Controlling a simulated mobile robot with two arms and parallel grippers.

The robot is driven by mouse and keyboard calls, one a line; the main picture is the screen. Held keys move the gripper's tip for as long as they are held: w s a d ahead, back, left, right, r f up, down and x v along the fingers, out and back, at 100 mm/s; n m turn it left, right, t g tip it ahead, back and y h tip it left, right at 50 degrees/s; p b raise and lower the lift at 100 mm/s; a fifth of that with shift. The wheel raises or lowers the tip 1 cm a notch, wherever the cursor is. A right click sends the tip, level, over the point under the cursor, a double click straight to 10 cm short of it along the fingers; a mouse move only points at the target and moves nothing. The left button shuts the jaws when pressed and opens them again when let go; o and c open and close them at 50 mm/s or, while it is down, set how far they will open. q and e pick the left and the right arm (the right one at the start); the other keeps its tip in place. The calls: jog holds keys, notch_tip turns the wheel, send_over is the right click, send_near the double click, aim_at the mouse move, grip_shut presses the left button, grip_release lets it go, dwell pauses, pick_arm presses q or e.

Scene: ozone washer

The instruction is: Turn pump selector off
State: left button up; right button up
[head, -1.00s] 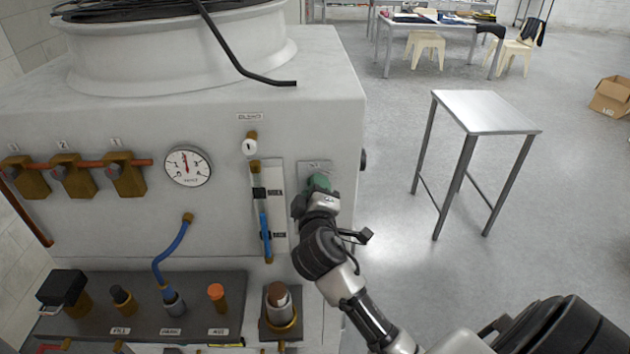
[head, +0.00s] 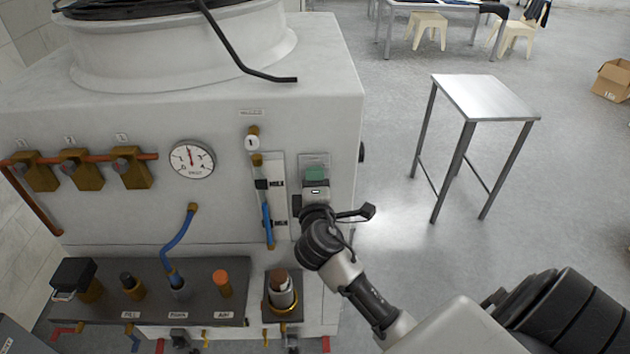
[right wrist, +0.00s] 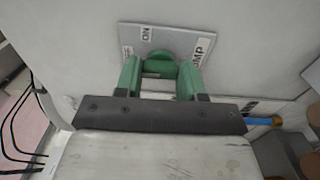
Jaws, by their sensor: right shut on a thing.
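The pump selector is a green knob (right wrist: 160,63) on a small grey plate (right wrist: 178,40) marked ON and PUMP on the washer's front. My right gripper (right wrist: 160,75) has its green fingers on both sides of the knob and is shut on it. In the head view the same gripper (head: 316,175) is at the selector plate (head: 314,159), near the right edge of the white housing. There the gripper covers the knob, and I cannot read the selector's exact angle. My left gripper is not in view.
Left of the selector are a level tube with a blue lower part (head: 267,220), a pressure gauge (head: 192,159) and several brass valves (head: 82,170). Below is a dark shelf (head: 205,305) with fittings. A metal table (head: 485,97) stands to the right on open floor.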

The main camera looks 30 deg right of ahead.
jog(key=o, duration=0.9)
jog(key=shift+o, duration=0.2)
jog(key=b+v, duration=0.3)
jog(key=v, duration=0.7)
jog(key=shift+s+a, duration=0.2)
jog(key=shift+s, duration=0.1)
